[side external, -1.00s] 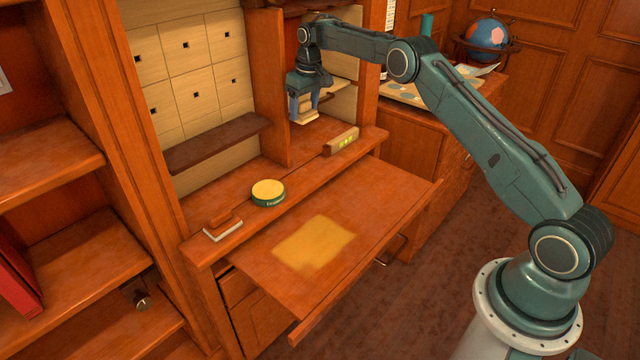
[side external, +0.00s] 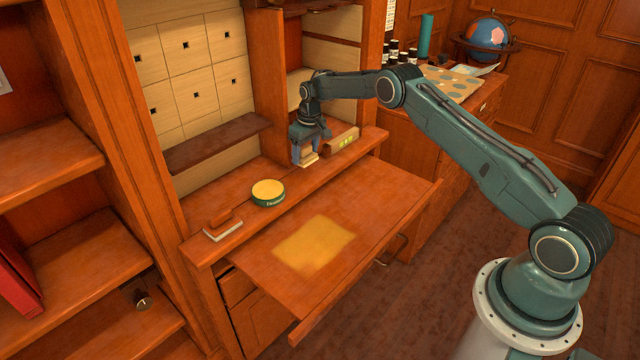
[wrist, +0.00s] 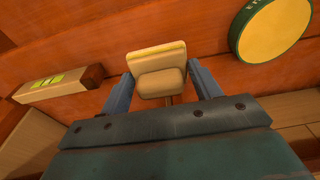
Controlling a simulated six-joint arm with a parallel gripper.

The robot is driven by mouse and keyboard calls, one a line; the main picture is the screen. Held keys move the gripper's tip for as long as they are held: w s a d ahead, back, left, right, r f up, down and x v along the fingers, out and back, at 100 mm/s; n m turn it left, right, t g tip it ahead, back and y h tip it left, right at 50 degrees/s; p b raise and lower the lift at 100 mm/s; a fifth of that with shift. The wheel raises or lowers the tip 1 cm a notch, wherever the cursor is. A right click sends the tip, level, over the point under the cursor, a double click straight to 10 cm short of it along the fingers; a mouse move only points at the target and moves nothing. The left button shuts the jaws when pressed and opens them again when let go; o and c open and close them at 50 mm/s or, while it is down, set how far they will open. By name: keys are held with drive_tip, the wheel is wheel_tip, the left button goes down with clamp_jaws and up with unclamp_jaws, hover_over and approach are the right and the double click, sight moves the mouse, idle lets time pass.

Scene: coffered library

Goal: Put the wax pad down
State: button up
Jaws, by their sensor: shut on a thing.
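The wax pad (wrist: 157,57) is a cream block with a thin yellow layer along one edge and a rounded grip. My gripper (wrist: 160,86) is shut on that grip, with a blue finger on each side. In the side external view my gripper (side external: 307,150) holds the pad (side external: 308,160) low over the desk's back ledge, between the round tin and the long block. I cannot tell whether the pad touches the ledge. Part of the pad is hidden by the fingers there.
A green tin with yellow top (side external: 268,191) and a wooden-handled pad with pale base (side external: 222,226) sit on the ledge (side external: 292,201). A block with yellow-green marks (side external: 341,140) lies behind right. The fold-down leaf (side external: 375,200) bears only a yellow patch (side external: 313,244).

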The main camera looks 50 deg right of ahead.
sight(307, 156)
drive_tip(key=shift+f, duration=2.1)
drive_tip(key=shift+f, duration=0.15)
drive_tip(key=o, duration=1)
drive_tip(key=shift+c, duration=0.2)
drive_tip(key=r, duration=0.4)
drive_tip(key=s+r, duration=0.1)
drive_tip(key=r, duration=0.7)
drive_tip(key=shift+s, duration=0.4)
drive_tip(key=shift+r, duration=0.1)
